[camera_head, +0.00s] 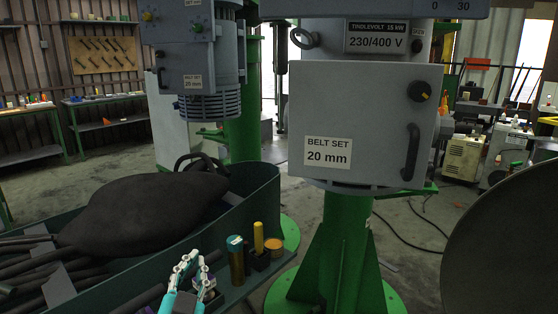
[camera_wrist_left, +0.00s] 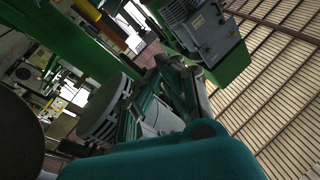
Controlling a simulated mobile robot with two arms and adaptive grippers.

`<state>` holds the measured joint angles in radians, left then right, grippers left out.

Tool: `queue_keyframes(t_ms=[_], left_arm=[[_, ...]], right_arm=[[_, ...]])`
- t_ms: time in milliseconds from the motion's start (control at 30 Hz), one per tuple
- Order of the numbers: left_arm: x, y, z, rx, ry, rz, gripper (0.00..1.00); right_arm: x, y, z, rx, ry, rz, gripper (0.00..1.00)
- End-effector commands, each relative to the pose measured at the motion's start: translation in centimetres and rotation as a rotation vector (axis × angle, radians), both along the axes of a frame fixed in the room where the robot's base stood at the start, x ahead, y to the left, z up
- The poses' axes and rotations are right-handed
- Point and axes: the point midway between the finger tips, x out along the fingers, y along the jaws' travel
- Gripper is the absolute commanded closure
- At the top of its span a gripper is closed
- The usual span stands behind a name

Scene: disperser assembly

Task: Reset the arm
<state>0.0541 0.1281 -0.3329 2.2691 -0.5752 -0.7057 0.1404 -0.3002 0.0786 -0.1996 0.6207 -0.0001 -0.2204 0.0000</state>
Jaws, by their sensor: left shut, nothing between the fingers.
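My left gripper (camera_head: 193,262) shows at the bottom of the head view, in front of the green bin and the small shelf. Its teal and pale fingers point up. It is shut and holds nothing. In the left wrist view, my left gripper (camera_wrist_left: 168,64) reaches up past a teal housing, and the scene behind it is tilted. My right gripper is in neither view.
A grey machine (camera_head: 350,130) marked "BELT SET 20 mm" stands on a green column (camera_head: 340,245). A dark green bin (camera_head: 262,200) holds a black sack (camera_head: 140,210) and dark rods. A small shelf beside it bears a teal-topped cylinder (camera_head: 236,260) and a yellow-handled tool (camera_head: 258,237).

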Motion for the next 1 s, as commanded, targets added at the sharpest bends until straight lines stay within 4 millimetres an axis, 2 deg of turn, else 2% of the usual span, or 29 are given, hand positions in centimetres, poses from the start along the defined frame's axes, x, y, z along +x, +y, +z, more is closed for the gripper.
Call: queue_keyframes(t_ms=[33, 100, 200, 300, 400, 500, 767, 833, 1000], left_arm=[[-1.1, 1.2, -3.9, -0.038, 0.13, 0.025, 1.0], [-3.0, 2.4, -8.8, -0.083, 0.302, 0.056, 1.0], [-6.8, 3.8, -15.2, -0.137, 0.546, 0.09, 1.0], [-11.2, 4.4, -20.2, -0.177, 0.764, 0.111, 1.0], [-15.3, 4.7, -23.6, -0.204, 0.937, 0.119, 1.0], [-19.1, 4.7, -26.0, -0.222, 1.081, 0.121, 1.0], [-28.2, 4.6, -29.6, -0.254, 1.399, 0.113, 1.0], [-27.3, 4.5, -31.4, -0.251, 1.401, 0.113, 1.0], [-26.4, 4.3, -35.9, -0.248, 1.419, 0.115, 1.0]], right_arm=[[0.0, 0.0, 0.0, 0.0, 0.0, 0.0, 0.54], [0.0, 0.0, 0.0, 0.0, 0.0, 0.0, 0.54], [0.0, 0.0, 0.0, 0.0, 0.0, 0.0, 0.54], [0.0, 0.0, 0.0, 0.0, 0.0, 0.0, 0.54], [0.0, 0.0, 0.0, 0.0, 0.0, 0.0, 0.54], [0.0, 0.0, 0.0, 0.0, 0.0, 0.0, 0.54], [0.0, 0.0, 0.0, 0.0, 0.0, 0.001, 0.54], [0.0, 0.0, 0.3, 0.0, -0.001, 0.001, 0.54], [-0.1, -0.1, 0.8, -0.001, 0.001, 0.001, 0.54]])
